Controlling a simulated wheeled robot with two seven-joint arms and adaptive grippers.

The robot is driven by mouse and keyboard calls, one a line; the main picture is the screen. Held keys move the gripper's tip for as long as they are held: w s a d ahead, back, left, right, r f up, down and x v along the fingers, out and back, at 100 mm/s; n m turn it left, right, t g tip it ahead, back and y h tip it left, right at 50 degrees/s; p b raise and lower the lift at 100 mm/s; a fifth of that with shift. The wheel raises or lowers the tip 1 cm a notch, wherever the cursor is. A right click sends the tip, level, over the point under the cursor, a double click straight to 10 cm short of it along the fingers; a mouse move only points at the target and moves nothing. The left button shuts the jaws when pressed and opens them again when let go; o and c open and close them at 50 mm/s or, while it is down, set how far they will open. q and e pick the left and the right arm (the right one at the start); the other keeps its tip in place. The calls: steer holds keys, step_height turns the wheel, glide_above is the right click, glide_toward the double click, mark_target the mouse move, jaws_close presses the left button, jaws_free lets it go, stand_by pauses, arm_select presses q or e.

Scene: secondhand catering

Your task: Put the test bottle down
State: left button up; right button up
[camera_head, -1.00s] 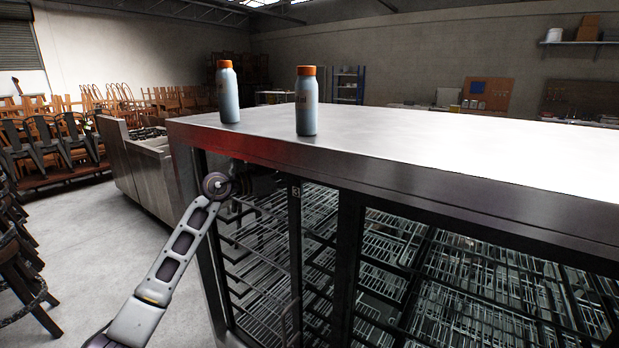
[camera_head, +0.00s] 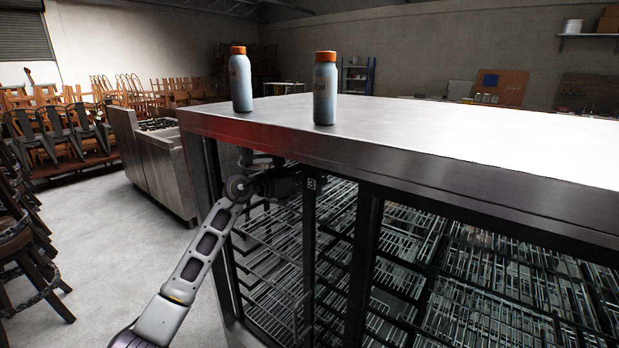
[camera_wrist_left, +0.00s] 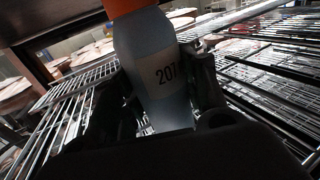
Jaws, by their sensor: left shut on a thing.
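The test bottle (camera_wrist_left: 165,75), pale blue-grey with an orange cap and a label reading 207, is between the fingers of my left gripper (camera_wrist_left: 165,92) in the left wrist view. The gripper is shut on it, and wire racks show around and beneath. In the head view my left gripper (camera_head: 275,178) is inside the glass-fronted cabinet, below its top edge; the held bottle is not clear there. Two similar bottles, a left one (camera_head: 241,82) and a right one (camera_head: 325,92), stand upright on the cabinet's steel top (camera_head: 430,130). My right gripper is not in view.
The cabinet has dark upright frames and several wire racks (camera_head: 400,250) inside, close around my left gripper. The steel top is clear to the right of the bottles. A steel counter (camera_head: 150,160) and stacked chairs (camera_head: 60,130) stand to the left. The floor between is open.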

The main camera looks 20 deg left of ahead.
arm_select(q)
steer(key=shift+a+f, duration=0.1)
steer(key=shift+a, duration=0.05)
steer(key=shift+d, duration=0.45)
steer(key=shift+a+f, duration=0.1)
steer(key=o, duration=1.1)
steer(key=shift+a, duration=0.15)
steer(key=shift+o, duration=0.4)
steer(key=shift+s+a, duration=0.45)
steer(key=shift+s, duration=0.1)
steer(key=b+v, duration=0.2)
steer(key=v, duration=0.7)
steer(key=shift+b, duration=0.35)
steer(key=shift+s+a, duration=0.45)
steer(key=shift+s, duration=0.1)
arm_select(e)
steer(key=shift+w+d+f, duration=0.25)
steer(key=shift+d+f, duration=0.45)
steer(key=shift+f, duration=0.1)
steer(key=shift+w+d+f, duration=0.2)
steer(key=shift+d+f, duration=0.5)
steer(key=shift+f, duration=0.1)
